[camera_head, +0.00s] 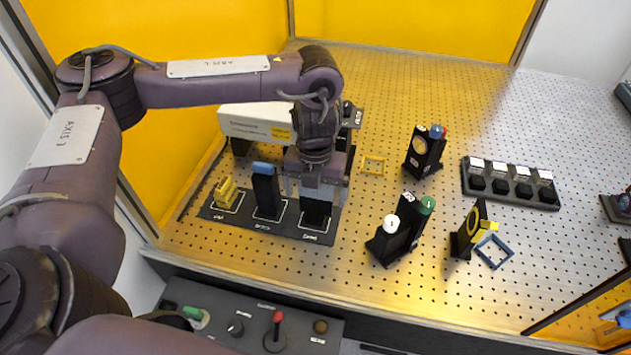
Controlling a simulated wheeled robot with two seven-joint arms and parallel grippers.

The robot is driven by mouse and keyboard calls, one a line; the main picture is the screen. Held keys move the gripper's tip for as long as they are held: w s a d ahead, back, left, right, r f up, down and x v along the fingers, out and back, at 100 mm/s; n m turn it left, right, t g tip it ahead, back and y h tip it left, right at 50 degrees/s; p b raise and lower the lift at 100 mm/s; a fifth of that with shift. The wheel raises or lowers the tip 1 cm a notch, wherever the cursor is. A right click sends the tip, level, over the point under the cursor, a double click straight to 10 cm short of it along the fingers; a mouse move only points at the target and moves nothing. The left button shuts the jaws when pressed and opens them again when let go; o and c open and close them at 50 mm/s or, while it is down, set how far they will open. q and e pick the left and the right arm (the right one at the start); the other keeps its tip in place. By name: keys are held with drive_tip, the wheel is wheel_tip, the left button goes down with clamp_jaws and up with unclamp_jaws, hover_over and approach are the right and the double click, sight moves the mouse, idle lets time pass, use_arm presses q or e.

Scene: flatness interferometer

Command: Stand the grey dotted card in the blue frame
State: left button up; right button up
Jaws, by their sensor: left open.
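The blue frame (503,243) is a small square outline lying on the perforated table, right of the centre, beside a black post with a yellow ring. My left gripper (315,198) points down over the right-hand place of a black tray (272,226). Its jaws are open around the top of a dark upright piece (316,212) standing there. The jaws hide much of this piece, so I cannot tell whether it is the grey dotted card. No grey dotted face shows clearly elsewhere. My right gripper is not in view.
The tray also holds a yellow piece (227,193) and a blue-topped black piece (266,190). The yellow-ringed post (471,230) stands close to the blue frame. Black mounts with white and green knobs (398,235) stand between tray and frame. A yellow square outline (374,165) lies further back.

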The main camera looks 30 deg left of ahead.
use_arm(q)
drive_tip(key=shift+f, duration=0.1)
drive_tip(key=shift+c, duration=0.3)
drive_tip(key=c, duration=1.1)
drive_tip(key=shift+r+p, duration=2)
drive_tip(key=shift+p, duration=0.3)
drive_tip(key=shift+r+p, duration=1.15)
drive_tip(key=shift+p, duration=0.2)
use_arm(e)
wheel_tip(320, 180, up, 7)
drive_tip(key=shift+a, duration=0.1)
